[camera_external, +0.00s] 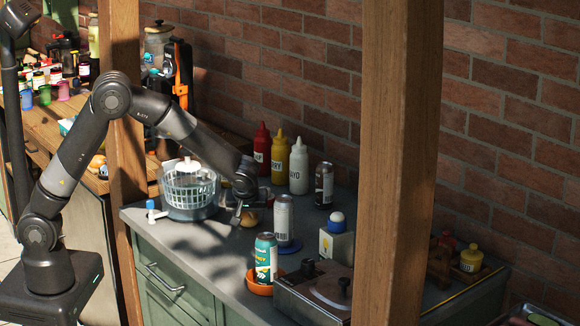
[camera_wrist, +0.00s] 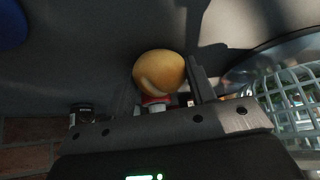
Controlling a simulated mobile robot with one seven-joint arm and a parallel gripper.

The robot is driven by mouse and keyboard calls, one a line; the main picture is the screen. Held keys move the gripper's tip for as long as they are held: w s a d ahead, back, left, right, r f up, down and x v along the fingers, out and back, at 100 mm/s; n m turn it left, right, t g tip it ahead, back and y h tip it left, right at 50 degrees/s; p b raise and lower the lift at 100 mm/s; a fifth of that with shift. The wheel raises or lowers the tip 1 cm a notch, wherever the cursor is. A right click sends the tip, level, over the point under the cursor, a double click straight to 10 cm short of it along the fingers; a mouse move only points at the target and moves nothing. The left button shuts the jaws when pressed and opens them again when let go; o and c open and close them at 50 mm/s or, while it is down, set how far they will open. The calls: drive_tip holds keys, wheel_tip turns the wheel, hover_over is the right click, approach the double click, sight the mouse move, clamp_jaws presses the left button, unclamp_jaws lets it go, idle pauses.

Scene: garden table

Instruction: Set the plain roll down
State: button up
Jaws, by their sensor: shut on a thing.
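The plain roll (camera_external: 249,219) is a small round golden-brown bun. In the external view it shows just under my gripper (camera_external: 240,208), over the grey counter between the basket and a silver can. In the wrist view the roll (camera_wrist: 158,74) sits between the fingers of my gripper (camera_wrist: 163,85), which is shut on it. The dark finger on its right stands close against it. I cannot tell whether the roll touches the counter (camera_external: 215,255).
A white basket in a clear bowl (camera_external: 188,190) stands left of the gripper. A silver can (camera_external: 283,220) stands close on the right. Red (camera_external: 262,150), yellow (camera_external: 279,158) and white (camera_external: 299,167) bottles stand behind. A green can (camera_external: 265,258) stands in an orange dish in front.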

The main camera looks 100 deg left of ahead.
drive_tip(key=shift+f, duration=0.1)
drive_tip(key=o, duration=1)
drive_tip(key=shift+c, duration=0.2)
drive_tip(key=v, duration=1.2)
drive_tip(key=shift+r, duration=0.25)
drive_tip(key=s+d+r+m+t+h, duration=0.3)
drive_tip(key=s+d+m, duration=0.6)
drive_tip(key=s, duration=0.5)
drive_tip(key=s+d+r+m+t+h, duration=0.3)
drive_tip(key=s+d+r+m, duration=0.2)
drive_tip(key=s+d+m, duration=0.5)
drive_tip(key=s+d, duration=0.3)
drive_tip(key=s, duration=0.1)
drive_tip(key=shift+s+d+h, duration=0.3)
drive_tip(key=shift+s+d, duration=0.05)
drive_tip(key=shift+s, duration=0.05)
drive_tip(key=shift+r, duration=0.15)
